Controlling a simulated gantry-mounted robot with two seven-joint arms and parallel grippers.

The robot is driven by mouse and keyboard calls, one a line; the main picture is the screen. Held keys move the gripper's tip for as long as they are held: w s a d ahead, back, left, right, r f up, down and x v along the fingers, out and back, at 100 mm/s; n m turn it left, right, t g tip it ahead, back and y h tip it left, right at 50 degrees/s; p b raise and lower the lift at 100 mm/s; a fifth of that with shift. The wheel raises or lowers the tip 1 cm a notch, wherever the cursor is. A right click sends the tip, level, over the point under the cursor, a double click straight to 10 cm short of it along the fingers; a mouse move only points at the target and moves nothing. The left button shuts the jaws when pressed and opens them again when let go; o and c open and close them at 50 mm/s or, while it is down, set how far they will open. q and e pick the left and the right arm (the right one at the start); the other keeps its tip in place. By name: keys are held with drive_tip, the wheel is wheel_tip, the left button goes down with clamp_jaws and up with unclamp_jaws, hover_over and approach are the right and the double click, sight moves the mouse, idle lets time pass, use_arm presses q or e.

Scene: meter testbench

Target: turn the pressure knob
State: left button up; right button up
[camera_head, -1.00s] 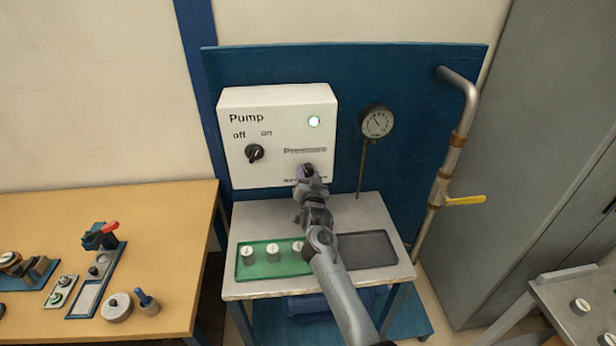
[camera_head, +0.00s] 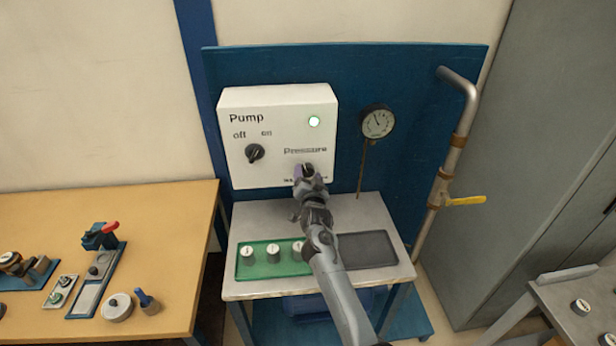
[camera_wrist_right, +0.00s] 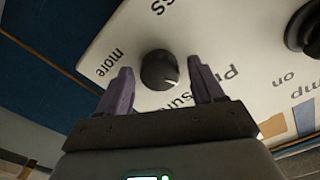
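The pressure knob (camera_wrist_right: 160,70) is a round black knob with a white mark on the front of the white pump box (camera_head: 290,112). In the right wrist view it sits between the two purple fingers of my right gripper (camera_wrist_right: 163,88). The fingers are open, with a visible gap on each side of the knob. In the head view my right gripper (camera_head: 306,174) is at the box's lower right, and it mostly hides the knob. The words "more" and "Pressure" show near the knob. My left gripper is not in view.
Below, a green tray (camera_head: 262,272) with white-topped pieces and a dark tray (camera_head: 368,263) lie on the grey table (camera_head: 240,222).

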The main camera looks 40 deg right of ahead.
idle(0.3)
drive_tip(key=shift+s+a, duration=0.25)
drive_tip(key=shift+s, duration=0.2)
drive_tip(key=shift+p+v, duration=0.45)
drive_tip(key=shift+v, duration=4.45)
drive_tip(key=shift+f, duration=0.1)
